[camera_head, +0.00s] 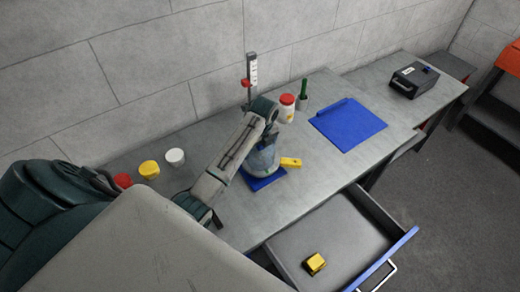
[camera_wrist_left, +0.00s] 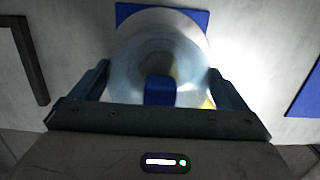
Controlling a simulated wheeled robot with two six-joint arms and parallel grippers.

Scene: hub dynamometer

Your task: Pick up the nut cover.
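My left gripper (camera_head: 264,143) points down over a pale blue-grey rounded piece (camera_head: 262,160) on a blue base (camera_head: 263,182) on the bench. In the left wrist view this piece (camera_wrist_left: 133,58) lies between the spread fingers (camera_wrist_left: 160,75), with a dark blue block at its middle. The fingers look open; contact with its sides is unclear. A small yellow piece (camera_head: 291,162) lies just right of it, and a yellow block (camera_head: 315,263) lies in the open drawer. I cannot tell for sure which of these is the nut cover. My right gripper is not in view.
The drawer (camera_head: 375,215) stands pulled out at the front. A height gauge (camera_head: 251,72), a red-lidded jar (camera_head: 286,108) and a green-topped holder (camera_head: 303,98) stand behind. A blue mat (camera_head: 348,124) lies right. Red, yellow and white cups (camera_head: 175,157) stand left.

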